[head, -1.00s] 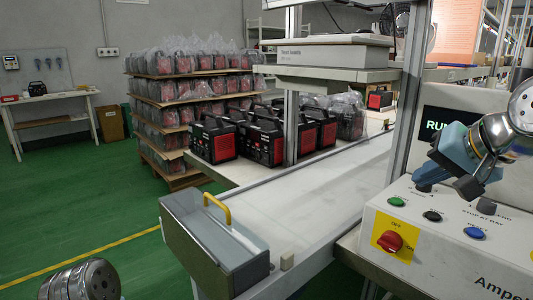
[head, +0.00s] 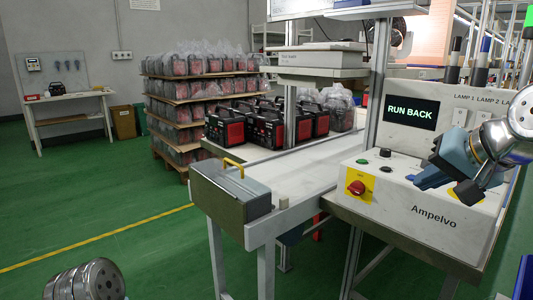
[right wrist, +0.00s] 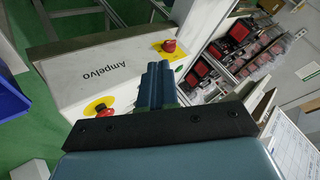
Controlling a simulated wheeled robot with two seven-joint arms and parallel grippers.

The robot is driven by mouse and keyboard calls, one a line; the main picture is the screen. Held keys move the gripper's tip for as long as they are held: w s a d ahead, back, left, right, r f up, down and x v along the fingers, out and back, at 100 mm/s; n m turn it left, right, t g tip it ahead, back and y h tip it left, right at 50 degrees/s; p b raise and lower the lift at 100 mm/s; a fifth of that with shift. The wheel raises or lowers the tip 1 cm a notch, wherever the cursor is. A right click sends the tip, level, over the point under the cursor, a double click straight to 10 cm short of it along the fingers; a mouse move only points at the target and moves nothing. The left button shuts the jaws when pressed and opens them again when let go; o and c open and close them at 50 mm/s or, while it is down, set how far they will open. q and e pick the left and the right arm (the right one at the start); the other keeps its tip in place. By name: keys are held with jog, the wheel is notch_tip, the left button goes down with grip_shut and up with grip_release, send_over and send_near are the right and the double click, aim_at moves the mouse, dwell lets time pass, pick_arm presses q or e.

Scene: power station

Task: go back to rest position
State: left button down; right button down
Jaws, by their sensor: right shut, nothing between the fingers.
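My right gripper (head: 422,181) is shut and empty. In the head view it hangs in front of the grey control box (head: 440,213) marked Ampelvo, overlapping the right part of its button panel. The right wrist view shows its blue fingers together (right wrist: 157,85), with the box (right wrist: 115,70) beyond them; I cannot tell the gap. A screen (head: 410,112) on the box reads RUN BACK. A red knob (head: 356,187) sits on a yellow plate at the box's left front. My left gripper is out of view; only a metal joint of my left arm shows at the bottom left.
A stacked pallet (head: 180,130) is farther back. Green floor at the left is free.

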jog(key=w+a+f+n+g, duration=0.1)
jog(key=w+a+f, duration=0.25)
jog(key=f, duration=0.75)
jog(key=w+a+f+g, duration=0.1)
jog(key=w+a+f, duration=0.25)
jog(key=f, duration=0.65)
jog(key=w+a+f+n+g, duration=0.15)
jog(key=w+f, duration=0.25)
jog(key=f, duration=0.7)
jog(key=s+a+f+g, duration=0.15)
jog(key=s+f, duration=0.25)
jog(key=f, duration=0.4)
jog(key=s+a+f+g+y, duration=0.1)
jog(key=s+a+f, duration=0.25)
jog(key=f, duration=0.55)
jog(key=s+a+f+g, duration=0.15)
jog(key=s+f, duration=0.25)
jog(key=f, duration=0.4)
jog(key=s+a+f+n, duration=0.1)
jog(key=s+a+f, duration=0.1)
jog(key=s+f, duration=0.6)
jog(key=s, duration=0.5)
jog(key=shift+s+a+g+y, duration=0.15)
jog(key=shift+a+g+y, duration=0.15)
jog(key=shift+a+g, duration=0.05)
jog(key=shift+n, duration=0.25)
dwell(0.4)
